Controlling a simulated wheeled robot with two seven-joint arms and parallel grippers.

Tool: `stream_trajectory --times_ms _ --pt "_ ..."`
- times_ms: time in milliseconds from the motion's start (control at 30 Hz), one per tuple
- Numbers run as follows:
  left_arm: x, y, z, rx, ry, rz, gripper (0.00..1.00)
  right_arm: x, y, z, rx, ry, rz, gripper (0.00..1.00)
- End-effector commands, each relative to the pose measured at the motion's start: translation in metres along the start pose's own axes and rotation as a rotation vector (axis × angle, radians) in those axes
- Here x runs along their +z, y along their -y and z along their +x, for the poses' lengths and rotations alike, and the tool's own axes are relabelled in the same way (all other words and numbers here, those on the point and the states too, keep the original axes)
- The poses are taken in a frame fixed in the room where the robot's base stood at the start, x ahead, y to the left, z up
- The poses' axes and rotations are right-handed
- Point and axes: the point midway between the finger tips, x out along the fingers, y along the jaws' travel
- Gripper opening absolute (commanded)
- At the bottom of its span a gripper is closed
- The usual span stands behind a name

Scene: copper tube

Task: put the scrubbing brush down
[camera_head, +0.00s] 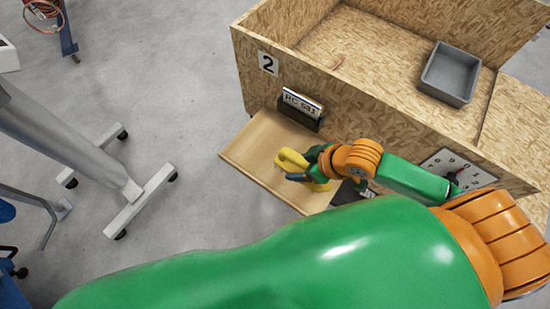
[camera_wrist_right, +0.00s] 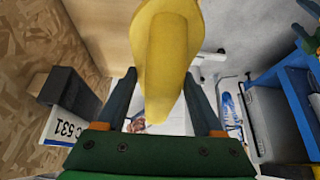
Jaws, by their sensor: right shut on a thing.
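The yellow scrubbing brush (camera_head: 292,159) is at my right gripper (camera_head: 304,178), over the light wooden shelf (camera_head: 252,146) on the front of the chipboard box. In the right wrist view the brush (camera_wrist_right: 166,50) stands out between the two dark fingers of my right gripper (camera_wrist_right: 160,95), which is shut on it. The gripper hides part of the brush in the head view. I cannot tell whether the brush touches the shelf. My left gripper does not show clearly in either view.
A grey bin (camera_head: 449,74) sits in the chipboard box (camera_head: 340,85). A dial (camera_head: 457,170) is on the box's front. A wheeled grey stand (camera_head: 138,195) is at left on open floor.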

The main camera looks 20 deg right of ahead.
Motion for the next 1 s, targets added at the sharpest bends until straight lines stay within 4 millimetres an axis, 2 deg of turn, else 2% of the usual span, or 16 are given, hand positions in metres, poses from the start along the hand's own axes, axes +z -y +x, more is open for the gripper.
stream_trajectory --times_ms 33,167,200,300,467,533,633,967,1000 --pt "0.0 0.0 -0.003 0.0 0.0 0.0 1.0 -0.015 -0.004 0.013 -0.001 -0.009 0.004 0.0" --pt "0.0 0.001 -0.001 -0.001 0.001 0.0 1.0 -0.039 -0.014 0.054 -0.003 -0.005 0.001 0.0" --pt "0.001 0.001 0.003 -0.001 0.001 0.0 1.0 -0.038 -0.016 0.07 -0.003 -0.002 0.001 0.0" --pt "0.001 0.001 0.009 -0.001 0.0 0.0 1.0 -0.042 -0.02 0.098 -0.003 -0.003 -0.002 0.0" --pt "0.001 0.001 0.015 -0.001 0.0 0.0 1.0 -0.045 -0.025 0.122 -0.002 -0.002 -0.001 0.0" --pt "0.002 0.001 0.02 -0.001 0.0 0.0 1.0 -0.037 -0.025 0.136 -0.003 0.002 -0.001 0.0" --pt "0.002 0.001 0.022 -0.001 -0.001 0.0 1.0 -0.03 -0.025 0.148 -0.002 0.001 -0.002 0.0" --pt "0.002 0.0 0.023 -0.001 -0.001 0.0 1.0 -0.028 -0.025 0.15 -0.001 0.0 -0.002 0.0" --pt "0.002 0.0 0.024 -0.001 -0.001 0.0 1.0 -0.028 -0.025 0.151 -0.001 0.0 -0.001 0.71"
